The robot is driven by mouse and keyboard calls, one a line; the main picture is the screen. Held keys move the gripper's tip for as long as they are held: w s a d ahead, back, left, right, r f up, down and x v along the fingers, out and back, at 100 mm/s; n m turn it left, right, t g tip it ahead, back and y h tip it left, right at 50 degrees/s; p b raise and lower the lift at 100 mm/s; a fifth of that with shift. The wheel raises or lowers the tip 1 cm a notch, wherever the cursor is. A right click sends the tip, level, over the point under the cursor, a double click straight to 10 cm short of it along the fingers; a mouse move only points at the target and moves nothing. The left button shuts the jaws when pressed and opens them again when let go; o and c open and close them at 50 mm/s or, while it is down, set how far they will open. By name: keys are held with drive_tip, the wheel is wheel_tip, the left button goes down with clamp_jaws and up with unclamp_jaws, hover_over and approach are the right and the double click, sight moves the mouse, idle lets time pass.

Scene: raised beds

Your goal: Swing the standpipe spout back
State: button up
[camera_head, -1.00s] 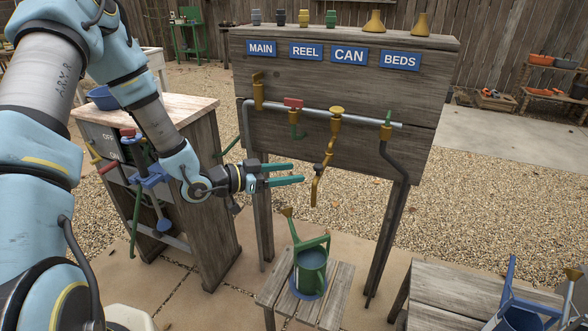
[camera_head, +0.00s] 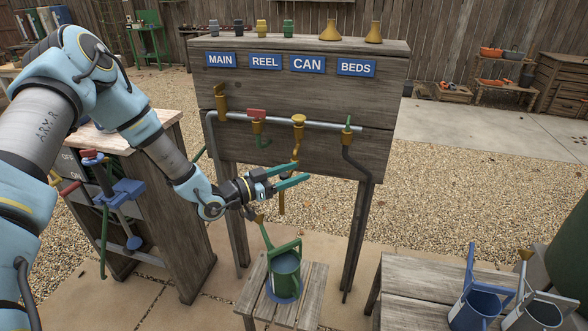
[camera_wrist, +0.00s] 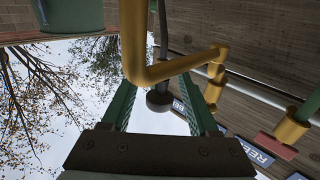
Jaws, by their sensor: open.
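The brass standpipe spout (camera_head: 281,203) hangs under the CAN sign, below a brass cap (camera_head: 298,120) on the grey pipe. Its lower end points down, above and near the green watering can (camera_head: 285,268). My gripper (camera_head: 301,172) is open at the spout's height, and its green fingers cross in front of part of it. In the wrist view, the bent spout (camera_wrist: 150,73) runs across the space by the open fingers (camera_wrist: 155,85). I cannot tell whether they touch it.
The wooden board (camera_head: 230,85) stands behind the spout, with a red-handled tap (camera_head: 257,114) to its left. A slatted stool (camera_head: 258,293) holds the green can. A workbench (camera_head: 165,215) stands left; a low bench (camera_head: 400,285) with cans stands right.

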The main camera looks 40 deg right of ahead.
drive_tip(key=shift+d, duration=0.2)
drive_tip(key=shift+c, duration=0.3)
clamp_jaws()
idle(1.1)
